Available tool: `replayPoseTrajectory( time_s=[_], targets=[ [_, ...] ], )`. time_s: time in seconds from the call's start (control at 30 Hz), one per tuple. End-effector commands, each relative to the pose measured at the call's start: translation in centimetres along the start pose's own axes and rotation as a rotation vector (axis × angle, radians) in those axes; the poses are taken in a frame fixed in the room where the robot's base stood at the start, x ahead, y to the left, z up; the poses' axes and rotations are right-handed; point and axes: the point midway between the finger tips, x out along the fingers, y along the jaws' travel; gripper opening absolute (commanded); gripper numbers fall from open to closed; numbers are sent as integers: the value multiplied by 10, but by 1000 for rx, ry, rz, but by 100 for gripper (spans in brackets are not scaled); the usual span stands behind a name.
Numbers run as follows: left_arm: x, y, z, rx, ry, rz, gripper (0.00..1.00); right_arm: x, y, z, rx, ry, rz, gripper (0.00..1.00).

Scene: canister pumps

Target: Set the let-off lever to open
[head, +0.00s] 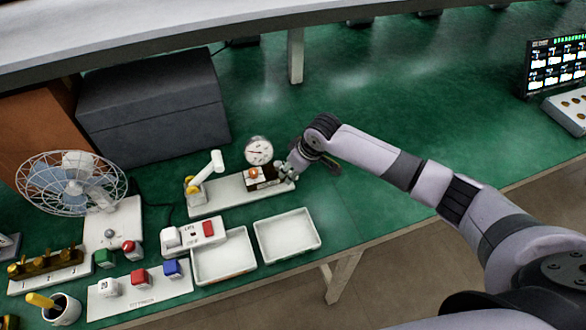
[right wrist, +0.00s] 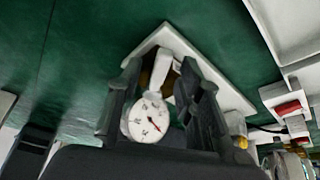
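The pump unit has a long white base (head: 230,193) on the green bench. A white-handled lever (head: 208,166) with a yellow foot stands at its left end, and a round dial gauge (head: 259,151) stands near its right end. My right gripper (head: 292,170) is at the base's right end, beside the gauge. In the right wrist view the right gripper's fingers (right wrist: 160,66) are apart, with a slim white part (right wrist: 163,70), perhaps the let-off lever, between them. I cannot tell whether they touch it. The gauge (right wrist: 148,118) shows in front. My left gripper is out of view.
Two white trays (head: 287,255) and a switch box (head: 208,232) lie in front of the base. A dark grey box (head: 152,115) stands behind, and a fan (head: 72,184) at the left.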

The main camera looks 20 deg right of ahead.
Motion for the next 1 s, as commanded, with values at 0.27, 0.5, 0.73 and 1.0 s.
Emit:
replayPoseTrajectory(
  time_s=[0.27, 0.5, 0.73, 1.0],
  targets=[
    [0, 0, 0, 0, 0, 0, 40, 0, 0, 0, 0, 0, 0, 28],
    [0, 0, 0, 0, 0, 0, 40, 0, 0, 0, 0, -1, 0, 12],
    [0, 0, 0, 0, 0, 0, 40, 0, 0, 0, 0, -1, 0, 0],
    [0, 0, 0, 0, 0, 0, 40, 0, 0, 0, 1, -1, 0, 0]
  ],
)
